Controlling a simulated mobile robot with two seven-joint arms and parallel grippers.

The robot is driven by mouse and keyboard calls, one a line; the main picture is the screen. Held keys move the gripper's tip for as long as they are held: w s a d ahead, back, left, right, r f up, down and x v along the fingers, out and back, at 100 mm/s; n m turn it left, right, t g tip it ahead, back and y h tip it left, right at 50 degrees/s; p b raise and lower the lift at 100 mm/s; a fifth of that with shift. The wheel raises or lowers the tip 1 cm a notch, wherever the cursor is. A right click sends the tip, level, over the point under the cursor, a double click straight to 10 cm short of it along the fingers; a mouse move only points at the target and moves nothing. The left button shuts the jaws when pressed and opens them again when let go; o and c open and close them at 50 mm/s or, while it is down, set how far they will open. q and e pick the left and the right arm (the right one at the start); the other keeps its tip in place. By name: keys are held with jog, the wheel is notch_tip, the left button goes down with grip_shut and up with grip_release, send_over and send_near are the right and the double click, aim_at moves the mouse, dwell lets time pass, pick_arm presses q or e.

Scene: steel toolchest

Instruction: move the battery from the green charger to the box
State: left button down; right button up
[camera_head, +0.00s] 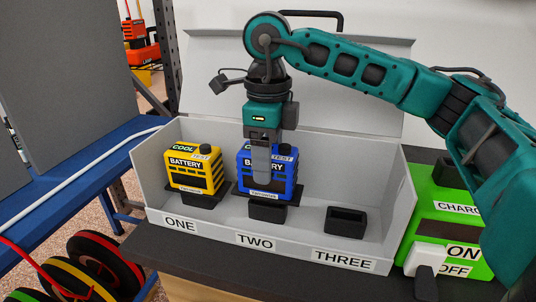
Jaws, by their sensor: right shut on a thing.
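My right gripper (262,178) points down into the grey box (405,200) and is shut on the blue battery (286,184). The battery is upright at the black socket (267,212) behind label TWO. I cannot tell whether it is fully seated or slightly above the socket. A yellow battery (183,180) stands upright at the place marked ONE. The black socket (346,221) at THREE is empty. The green charger (425,214) is at the right, partly hidden by my right arm. My left gripper is not in view.
The box's grey lid (215,75) stands open behind. A white switch (430,256) with ON and OFF labels is on the charger's front. Cable reels (100,262) and a blue shelf (60,185) are at the left. The dark bench (200,256) in front of the box is clear.

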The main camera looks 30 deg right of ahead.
jog(key=shift+f+b, duration=0.75)
jog(key=shift+f, duration=0.25)
jog(key=o, duration=1.6)
notch_tip(320, 180, up, 13)
jog(key=p, duration=0.4)
jog(key=shift+f, duration=0.1)
